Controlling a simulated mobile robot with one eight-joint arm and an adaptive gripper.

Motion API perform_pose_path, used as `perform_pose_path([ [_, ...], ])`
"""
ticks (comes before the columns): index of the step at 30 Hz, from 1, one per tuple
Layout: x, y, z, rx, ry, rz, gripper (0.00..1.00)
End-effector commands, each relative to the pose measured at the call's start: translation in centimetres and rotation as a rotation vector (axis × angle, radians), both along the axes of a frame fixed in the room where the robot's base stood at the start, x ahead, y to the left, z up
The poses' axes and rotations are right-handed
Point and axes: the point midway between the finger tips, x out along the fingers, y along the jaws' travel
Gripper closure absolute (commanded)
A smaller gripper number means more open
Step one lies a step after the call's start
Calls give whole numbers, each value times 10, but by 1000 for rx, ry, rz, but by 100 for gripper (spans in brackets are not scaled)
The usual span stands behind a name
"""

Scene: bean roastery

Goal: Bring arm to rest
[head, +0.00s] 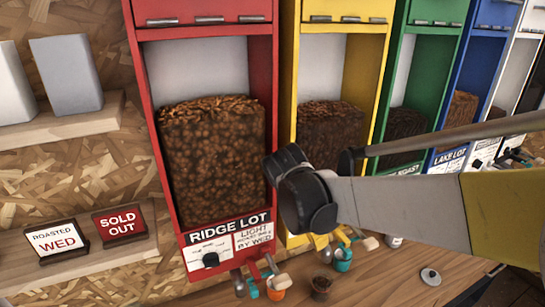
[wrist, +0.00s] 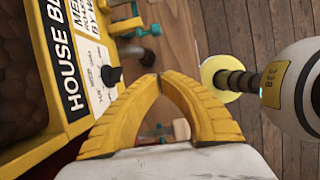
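My gripper (wrist: 158,80) shows in the wrist view as two curved yellow fingers. Their tips meet, with nothing visible between them. The yellow bean dispenser marked "HOUSE B…" (wrist: 65,75) is to the left of the fingers, close by in the picture. In the head view my arm reaches in from the right, its dark joint in front of the yellow dispenser (head: 291,120). My fingers cannot be made out in the head view.
The red "RIDGE LOT" dispenser (head: 207,20) stands left, with green (head: 427,40) and blue ones to the right. A "SOLD OUT" sign (head: 120,223) stands left.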

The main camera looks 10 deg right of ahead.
Motion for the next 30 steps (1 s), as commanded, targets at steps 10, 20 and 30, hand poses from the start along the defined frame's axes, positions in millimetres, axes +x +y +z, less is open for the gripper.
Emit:
perform_pose_path([
  [10, -67, -21, -70, 355, -386, -710, 100],
  [20, -123, -24, -144, 822, -645, -1511, 100],
  [30, -130, -24, -151, 927, -671, -1677, 100],
])
